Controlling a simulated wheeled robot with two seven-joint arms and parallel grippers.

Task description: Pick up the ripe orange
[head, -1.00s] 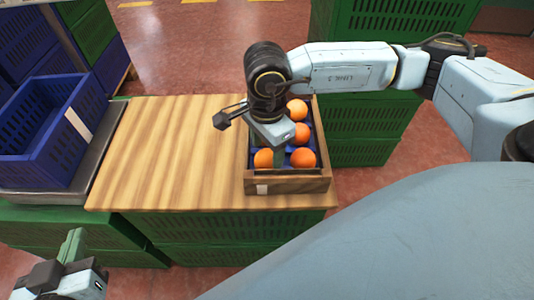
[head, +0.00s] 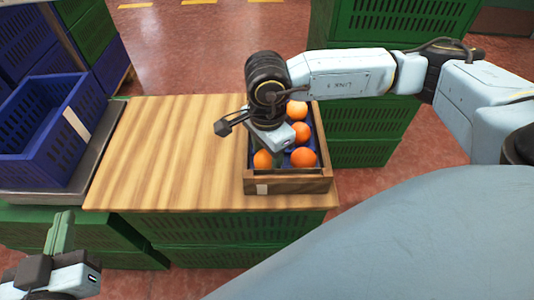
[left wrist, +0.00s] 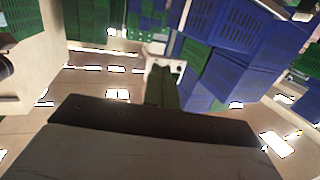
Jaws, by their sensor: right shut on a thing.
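Several oranges, all similar in colour, lie in a wooden box (head: 290,186) with a blue lining at the right of the table. One orange (head: 263,159) is at the front left, another (head: 303,157) at the front right, and others (head: 300,133) are behind. My right gripper (head: 279,159) points down into the box from above, shut on an orange at its left side; its wrist hides much of the grasp and the back left of the box. My left gripper (head: 62,232) is away from the box at the lower left. It looks shut and empty in the left wrist view (left wrist: 163,86).
The wooden tabletop (head: 165,150) left of the box is clear. A blue crate (head: 50,130) stands on a grey surface at the left. Green crates (head: 365,135) are stacked behind the box and under the table.

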